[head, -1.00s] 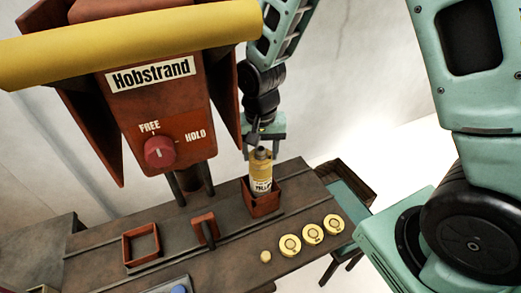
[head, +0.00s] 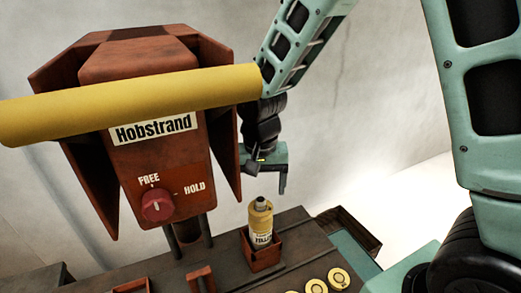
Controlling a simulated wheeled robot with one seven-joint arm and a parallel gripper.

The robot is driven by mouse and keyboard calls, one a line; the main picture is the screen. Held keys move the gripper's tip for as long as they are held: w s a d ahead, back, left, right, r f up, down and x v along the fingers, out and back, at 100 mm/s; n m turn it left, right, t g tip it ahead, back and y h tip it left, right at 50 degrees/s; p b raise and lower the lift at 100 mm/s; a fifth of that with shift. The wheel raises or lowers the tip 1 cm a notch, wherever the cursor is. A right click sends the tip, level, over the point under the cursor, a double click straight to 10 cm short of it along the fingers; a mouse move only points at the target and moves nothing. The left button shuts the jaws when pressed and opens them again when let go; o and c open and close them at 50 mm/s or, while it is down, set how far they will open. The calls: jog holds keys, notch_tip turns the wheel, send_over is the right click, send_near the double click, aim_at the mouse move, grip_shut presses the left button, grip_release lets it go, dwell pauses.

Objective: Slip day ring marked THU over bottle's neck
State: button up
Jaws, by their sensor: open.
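The bottle (head: 261,236) stands upright in a small red square holder (head: 265,258). It has a grey neck, a yellow upper part and a pale label. I cannot tell whether the yellow at its top includes a ring. Pale yellow rings (head: 338,278) lie on the bench at the lower right, partly cut off by the picture's edge. Their markings are too small to read, so I cannot tell which is THU. My gripper (head: 276,180) is open above the bottle, slightly to its right and apart from it. Nothing shows in its jaws.
The red Hobstrand machine (head: 150,160) stands left of my gripper, with a red FREE/HOLD knob (head: 156,205) and a thick yellow bar (head: 130,105) across it. A red upright piece (head: 201,277) is on the bench left of the bottle. The air right of the bottle is clear.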

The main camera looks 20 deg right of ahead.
notch_tip(320, 180, up, 12)
jog(key=b, duration=0.1)
dwell(0.8)
jog(key=s+d+f+n+t, duration=0.1)
jog(key=s+d+f+n, duration=0.1)
jog(key=s+d+f, duration=0.3)
jog(key=s+d+f+n+t, duration=0.2)
jog(key=d+f, duration=0.2)
jog(key=d, duration=0.3)
jog(key=s+a+n+g+b, duration=0.1)
jog(key=s+a+n, duration=0.3)
jog(key=a, duration=0.5)
jog(key=s+a+n+g+b, duration=0.1)
jog(key=s+a+n, duration=0.3)
jog(key=s+a, duration=0.5)
jog(key=shift+a+g+y+b, duration=0.15)
jog(key=shift+g+y+b, duration=0.2)
jog(key=shift+g, duration=0.15)
